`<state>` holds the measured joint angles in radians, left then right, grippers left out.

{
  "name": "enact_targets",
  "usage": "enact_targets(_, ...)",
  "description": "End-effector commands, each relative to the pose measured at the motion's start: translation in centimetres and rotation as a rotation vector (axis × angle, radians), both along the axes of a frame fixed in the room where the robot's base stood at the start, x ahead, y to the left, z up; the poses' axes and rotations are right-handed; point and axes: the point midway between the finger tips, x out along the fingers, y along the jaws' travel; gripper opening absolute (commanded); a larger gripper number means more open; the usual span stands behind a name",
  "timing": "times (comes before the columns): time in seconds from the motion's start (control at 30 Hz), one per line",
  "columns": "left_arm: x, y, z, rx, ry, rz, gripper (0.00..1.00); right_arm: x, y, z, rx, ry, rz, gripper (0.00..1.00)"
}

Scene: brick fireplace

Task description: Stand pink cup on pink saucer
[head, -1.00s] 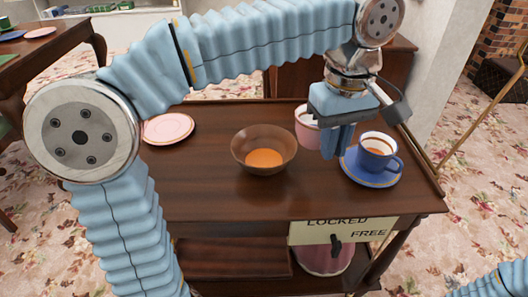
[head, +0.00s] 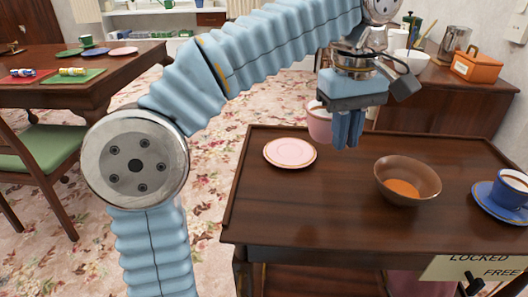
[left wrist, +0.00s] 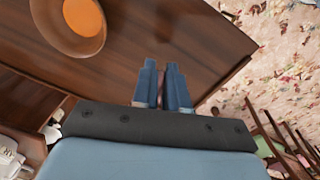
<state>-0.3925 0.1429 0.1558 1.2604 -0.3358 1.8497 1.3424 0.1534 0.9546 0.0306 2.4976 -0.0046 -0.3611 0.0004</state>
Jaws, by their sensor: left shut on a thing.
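The pink cup (head: 319,126) shows in the head view at the back of the cart top, partly hidden behind my left gripper (head: 347,143). That gripper points down and is shut on the cup. The cup looks upright, and its height above the wood is hard to tell. In the left wrist view the fingers (left wrist: 162,88) are close together, with only a sliver of something pinkish between them. The pink saucer (head: 290,152) lies flat and empty on the cart, left of the cup and nearer to me. My right gripper is not in view.
A brown bowl (head: 407,183) with orange contents stands right of the gripper. A blue cup (head: 511,187) on a blue saucer (head: 490,205) is at the right edge. The front middle of the cart top (head: 310,205) is clear. A set dining table (head: 75,92) stands left.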

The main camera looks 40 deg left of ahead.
Motion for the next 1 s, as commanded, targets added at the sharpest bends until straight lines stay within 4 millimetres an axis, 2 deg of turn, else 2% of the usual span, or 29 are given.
enact_targets(0.17,1.4,2.2,-1.0,0.001,0.002,0.008,0.00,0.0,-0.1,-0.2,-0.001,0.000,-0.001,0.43)
enact_targets(0.37,4.8,6.8,-3.5,0.001,0.003,0.010,0.00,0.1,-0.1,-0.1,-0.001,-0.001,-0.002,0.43)
enact_targets(0.5,6.4,9.0,-6.4,0.001,0.003,0.007,0.00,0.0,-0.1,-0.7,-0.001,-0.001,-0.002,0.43)
enact_targets(0.6,7.2,10.1,-7.9,0.000,0.002,0.005,0.00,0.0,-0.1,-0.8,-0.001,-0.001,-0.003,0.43)
enact_targets(0.87,8.2,11.5,-10.1,0.000,0.002,0.004,0.00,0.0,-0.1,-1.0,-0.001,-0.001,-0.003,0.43)
enact_targets(1.0,8.2,11.5,-12.3,0.000,0.001,0.002,0.00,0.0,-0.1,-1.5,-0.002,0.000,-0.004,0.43)
